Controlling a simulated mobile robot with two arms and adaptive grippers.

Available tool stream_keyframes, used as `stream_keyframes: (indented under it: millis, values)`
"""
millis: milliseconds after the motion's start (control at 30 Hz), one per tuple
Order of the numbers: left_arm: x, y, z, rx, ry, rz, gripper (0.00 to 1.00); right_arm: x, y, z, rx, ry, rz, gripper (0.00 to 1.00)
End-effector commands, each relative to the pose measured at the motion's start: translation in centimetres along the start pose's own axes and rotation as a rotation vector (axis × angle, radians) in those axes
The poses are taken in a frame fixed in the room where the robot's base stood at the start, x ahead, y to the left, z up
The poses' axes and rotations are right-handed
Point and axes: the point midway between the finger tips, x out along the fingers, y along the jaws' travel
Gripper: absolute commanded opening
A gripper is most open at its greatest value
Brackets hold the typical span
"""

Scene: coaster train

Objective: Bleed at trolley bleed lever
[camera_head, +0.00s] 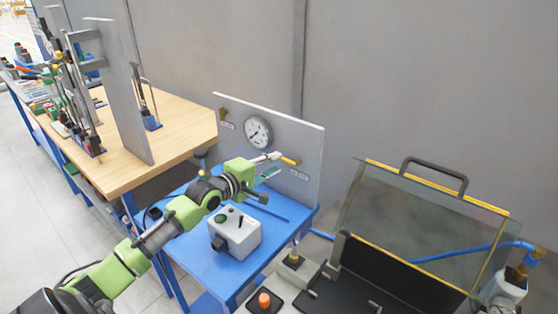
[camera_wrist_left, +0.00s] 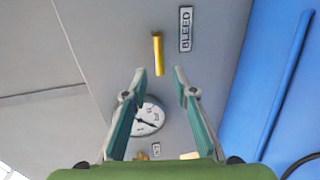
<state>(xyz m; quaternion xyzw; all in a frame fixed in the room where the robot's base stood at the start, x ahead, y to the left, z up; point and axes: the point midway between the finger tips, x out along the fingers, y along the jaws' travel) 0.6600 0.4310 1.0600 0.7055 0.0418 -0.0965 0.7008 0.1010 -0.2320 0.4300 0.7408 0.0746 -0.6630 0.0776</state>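The trolley bleed lever (camera_head: 290,161) is a small yellow bar on the grey upright panel (camera_head: 312,145), above a BLEED label (camera_head: 299,174). In the left wrist view the lever (camera_wrist_left: 158,52) lies just beyond the fingertips, in line with the gap between them, with the BLEED label (camera_wrist_left: 186,29) to its right. My left gripper (camera_head: 271,166) is open at the panel. Its two teal-padded fingers (camera_wrist_left: 160,80) stand apart with nothing between the tips. Whether a finger touches the lever I cannot tell. My right gripper is not in view.
A round gauge (camera_head: 258,132) sits on the panel. A grey control box (camera_head: 235,232) stands on the blue trolley top (camera_head: 188,255) under my left arm. A clear-lidded case (camera_head: 425,225) is at the right, a wooden bench (camera_head: 180,130) at the left.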

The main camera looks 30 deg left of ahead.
Motion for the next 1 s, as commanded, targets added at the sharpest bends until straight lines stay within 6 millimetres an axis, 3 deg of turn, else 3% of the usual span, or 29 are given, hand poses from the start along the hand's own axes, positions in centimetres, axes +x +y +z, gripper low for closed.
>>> stream_keyframes:
  millis: [300, 667, 767, 1000]
  values:
    - [2.9, 0.1, 0.0, 0.000, 0.000, 0.001, 0.26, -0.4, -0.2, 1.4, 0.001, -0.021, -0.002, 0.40]
    - [3.2, 0.0, 0.0, 0.001, 0.000, 0.000, 0.26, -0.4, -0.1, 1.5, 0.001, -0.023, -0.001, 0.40]
    - [3.2, 0.0, 0.0, 0.001, 0.000, 0.000, 0.02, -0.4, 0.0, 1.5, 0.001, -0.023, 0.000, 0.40]
    - [3.2, 0.0, 0.0, 0.002, 0.000, -0.001, 0.00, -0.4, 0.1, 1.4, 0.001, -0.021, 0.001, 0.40]
